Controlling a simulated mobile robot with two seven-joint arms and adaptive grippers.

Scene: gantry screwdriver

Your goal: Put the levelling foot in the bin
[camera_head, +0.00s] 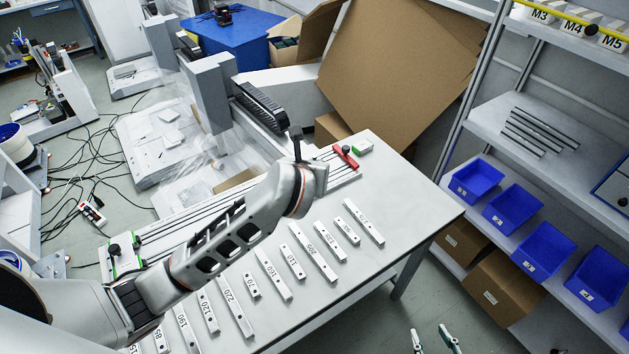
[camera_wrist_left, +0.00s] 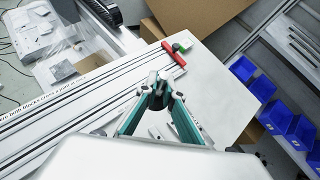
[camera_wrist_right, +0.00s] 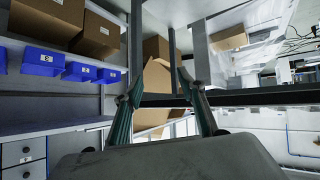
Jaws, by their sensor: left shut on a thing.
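My left gripper (camera_wrist_left: 158,84) is shut on a small dark piece, which I take to be the levelling foot (camera_wrist_left: 157,99); the fingers hide most of it. In the head view the left wrist hangs over the table and hides those fingers. My right gripper (camera_head: 432,337) is open and empty, off the table's right side near the bottom edge. It also shows open in the right wrist view (camera_wrist_right: 160,82). Several blue bins stand on the right shelf, among them a near bin (camera_head: 597,276) and a far bin (camera_head: 476,179). I cannot tell which one is meant.
The white table (camera_head: 415,205) carries a row of numbered bars (camera_head: 314,252) and a rail with a red clamp (camera_head: 345,157). Cardboard boxes (camera_head: 500,288) sit below the bins. A shelf post (camera_head: 466,90) stands between table and shelf. Floor shows between them.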

